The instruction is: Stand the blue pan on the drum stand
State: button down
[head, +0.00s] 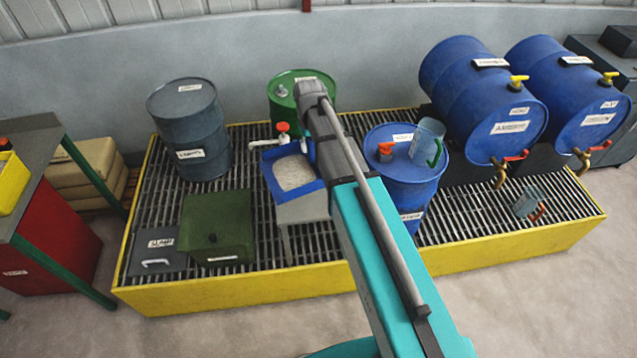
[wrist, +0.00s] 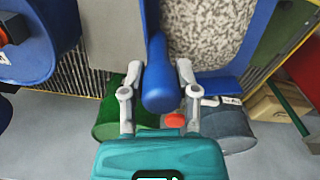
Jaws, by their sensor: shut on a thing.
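The blue pan (head: 266,178) holds pale grey granules. In the head view it is level, left of my arm, over or on a small grey legged stand (head: 303,209); I cannot tell whether they touch. In the wrist view the pan (wrist: 238,84) fills the top middle. My gripper (wrist: 160,68) is shut on its blue handle, one finger on each side. In the head view my arm hides the gripper and the pan's right side. Dark cradles (head: 458,172) hold up the lying blue drums; which support is the drum stand is unclear.
A blue drum (head: 406,190) with a jug (head: 427,140) on top stands right of my arm. A grey drum (head: 188,130), green drum (head: 278,115) and green box (head: 217,228) stand around the pan.

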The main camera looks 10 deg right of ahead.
aim_at(295, 160)
jog(key=n, duration=0.2)
jog(key=w+a+f+n, duration=0.1)
jog(key=n, duration=0.1)
jog(key=shift+w+a+b, duration=0.1)
jog(key=shift+a+b, duration=0.1)
jog(key=shift+b, duration=0.15)
jog(key=n, duration=0.1)
jog(key=a+n, duration=0.1)
jog(key=w+n, duration=0.1)
jog(key=n, duration=0.1)
jog(key=shift+a+f+b, duration=0.15)
jog(key=shift+f+b, duration=0.2)
jog(key=shift+b, duration=0.05)
jog(key=n, duration=0.1)
jog(key=a+n, duration=0.1)
jog(key=n, duration=0.2)
jog(key=shift+w+a+f+b, duration=0.15)
jog(key=shift+w+f+b, duration=0.2)
jog(key=shift+w, duration=0.05)
jog(key=n, duration=0.2)
jog(key=a+n, duration=0.1)
jog(key=shift+w+f, duration=0.2)
jog(key=shift+w, duration=0.1)
jog(key=shift+d, duration=0.15)
jog(key=w+d+f+b, duration=0.6)
jog(key=d+f+b, duration=0.3)
jog(key=d, duration=0.2)
jog(key=shift+w+d, duration=0.15)
jog(key=shift+d, duration=0.05)
